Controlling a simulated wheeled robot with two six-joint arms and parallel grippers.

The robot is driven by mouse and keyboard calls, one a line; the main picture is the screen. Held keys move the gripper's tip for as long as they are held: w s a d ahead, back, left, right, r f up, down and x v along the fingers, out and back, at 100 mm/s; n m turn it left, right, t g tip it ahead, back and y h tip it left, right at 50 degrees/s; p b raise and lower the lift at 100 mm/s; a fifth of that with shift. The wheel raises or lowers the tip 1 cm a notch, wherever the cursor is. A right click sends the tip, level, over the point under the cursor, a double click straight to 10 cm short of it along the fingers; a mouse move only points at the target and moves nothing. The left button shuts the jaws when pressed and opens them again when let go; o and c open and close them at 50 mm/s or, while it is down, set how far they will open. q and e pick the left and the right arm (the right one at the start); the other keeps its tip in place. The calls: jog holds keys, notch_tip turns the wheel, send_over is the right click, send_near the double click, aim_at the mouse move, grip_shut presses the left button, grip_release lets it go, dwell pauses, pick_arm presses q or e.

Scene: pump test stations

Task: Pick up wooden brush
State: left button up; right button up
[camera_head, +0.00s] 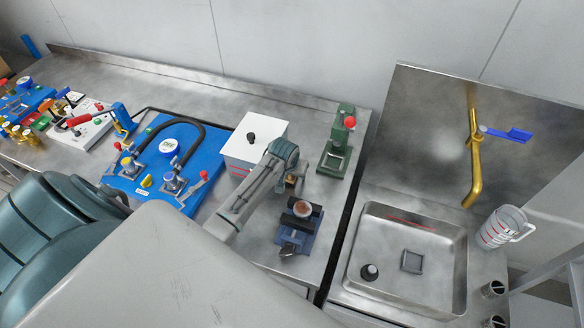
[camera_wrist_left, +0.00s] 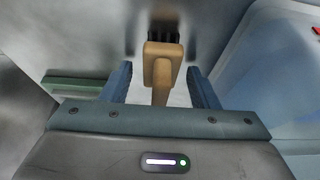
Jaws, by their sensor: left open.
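The wooden brush (camera_wrist_left: 161,68) shows in the left wrist view, with a light tan wooden body and dark bristles at its far end. My left gripper (camera_wrist_left: 160,78) is open, with one blue finger on each side of the brush's handle. I see small gaps between the fingers and the wood. In the head view my left arm reaches over the steel bench to a spot beside the white box, and the left gripper (camera_head: 294,176) is largely hidden by its own wrist. Only a small brownish patch, perhaps the brush, shows there. My right gripper is not in view.
The white box (camera_head: 250,148) stands close left of my wrist. A green press (camera_head: 338,150) stands behind right, and a blue vise-like fixture (camera_head: 293,238) is in front. A blue pump board (camera_head: 135,182) lies left. The sink (camera_head: 455,262) is right, beyond the bench edge.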

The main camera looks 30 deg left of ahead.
pick_arm(q)
jog(key=c, duration=1.1)
jog(key=shift+o, duration=0.2)
jog(key=shift+r, duration=0.1)
jog(key=shift+r, duration=0.3)
notch_tip(320, 180, up, 8)
jog(key=b, duration=0.3)
jog(key=shift+r, duration=0.6)
jog(key=shift+o, duration=0.9)
jog(key=shift+c, duration=0.5)
